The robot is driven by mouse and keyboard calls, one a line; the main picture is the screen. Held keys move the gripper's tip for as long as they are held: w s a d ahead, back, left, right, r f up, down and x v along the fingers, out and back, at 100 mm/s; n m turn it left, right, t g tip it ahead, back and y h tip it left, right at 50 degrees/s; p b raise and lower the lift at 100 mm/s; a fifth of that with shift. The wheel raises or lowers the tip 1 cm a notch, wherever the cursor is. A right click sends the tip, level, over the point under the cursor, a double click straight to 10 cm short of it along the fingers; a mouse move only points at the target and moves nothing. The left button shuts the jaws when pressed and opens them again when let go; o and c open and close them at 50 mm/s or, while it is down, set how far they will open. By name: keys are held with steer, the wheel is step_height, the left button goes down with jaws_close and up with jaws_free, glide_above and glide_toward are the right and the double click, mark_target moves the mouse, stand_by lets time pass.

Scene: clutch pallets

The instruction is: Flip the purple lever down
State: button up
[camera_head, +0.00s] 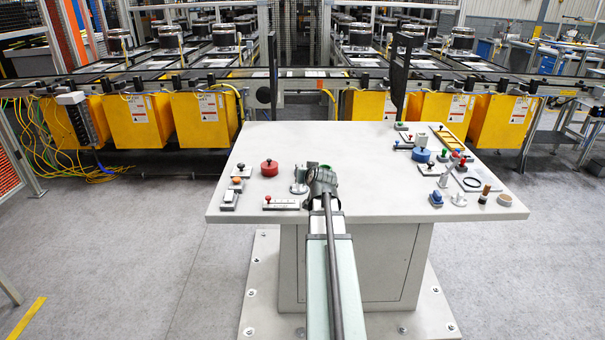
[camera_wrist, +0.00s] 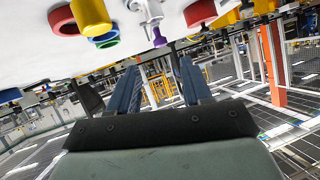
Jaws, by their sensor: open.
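The purple lever (camera_wrist: 158,38) shows in the wrist view as a white stem with a purple tip, standing out from a white mount on the table, which appears upside down at the top of the picture. My gripper (camera_wrist: 160,70) is open and empty, its two blue fingers pointing ahead with a gap between them. The purple tip appears just above that gap and apart from the fingers. In the head view my gripper (camera_head: 322,180) is above the table's middle, its fingers hidden. A pale mount (camera_head: 298,187) there may be the lever's; no purple tip can be made out.
A red cylinder (camera_wrist: 200,12) and a yellow cylinder (camera_wrist: 91,16) flank the lever, with a red ring (camera_wrist: 62,19) farther left. The white table (camera_head: 370,200) has parts crowded at right, including a blue cylinder (camera_head: 421,155). Its front middle is clear.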

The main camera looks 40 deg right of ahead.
steer(key=v, duration=0.4)
steer(key=shift+s+a+r, duration=0.1)
steer(key=shift+s+a, duration=0.1)
steer(key=shift+w, duration=0.15)
stand_by(0.3)
